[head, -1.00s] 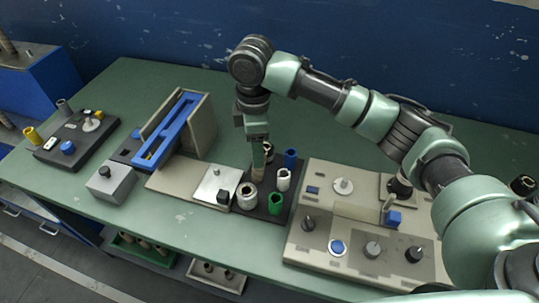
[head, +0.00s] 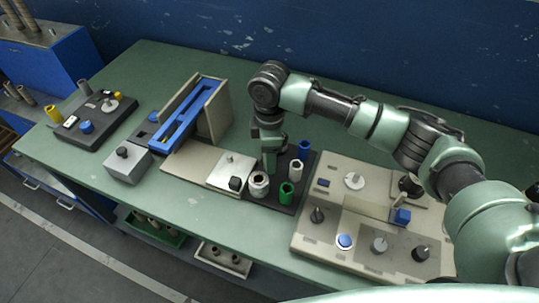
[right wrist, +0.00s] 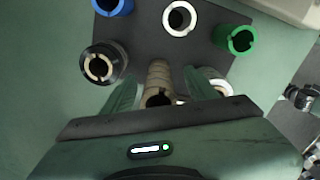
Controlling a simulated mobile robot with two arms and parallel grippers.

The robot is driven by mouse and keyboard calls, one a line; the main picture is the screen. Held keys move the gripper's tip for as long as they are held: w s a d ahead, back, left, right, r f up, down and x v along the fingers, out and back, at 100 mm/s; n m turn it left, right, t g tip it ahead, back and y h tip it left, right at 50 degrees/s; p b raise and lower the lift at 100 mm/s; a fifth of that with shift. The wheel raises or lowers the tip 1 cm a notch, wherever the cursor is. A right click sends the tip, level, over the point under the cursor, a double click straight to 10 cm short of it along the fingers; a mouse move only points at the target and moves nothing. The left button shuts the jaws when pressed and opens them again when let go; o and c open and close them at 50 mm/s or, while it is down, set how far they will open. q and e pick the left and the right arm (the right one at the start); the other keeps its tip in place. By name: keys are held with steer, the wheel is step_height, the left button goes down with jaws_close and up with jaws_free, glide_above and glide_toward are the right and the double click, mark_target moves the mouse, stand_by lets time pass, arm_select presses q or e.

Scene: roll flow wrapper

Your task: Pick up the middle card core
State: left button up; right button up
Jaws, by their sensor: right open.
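The middle card core (right wrist: 158,78) is a brown cardboard tube standing on a dark tray (right wrist: 150,35), shown in the right wrist view. My right gripper (right wrist: 162,90) is open, with one green finger on each side of the core. I cannot tell whether either finger touches it. In the head view my right gripper (head: 269,168) points down over the dark tray (head: 285,207) and hides most of the card core. My left gripper is not in view.
Around the core stand a blue tube (head: 304,150), a white tube (head: 295,169), a green tube (head: 287,193), a pale ringed roll (head: 259,185) and a black roll with a cream core (right wrist: 102,65). A beige control panel (head: 300,243) is to the right, a blue-channelled machine (head: 188,112) to the left.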

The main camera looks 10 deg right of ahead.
jaws_close()
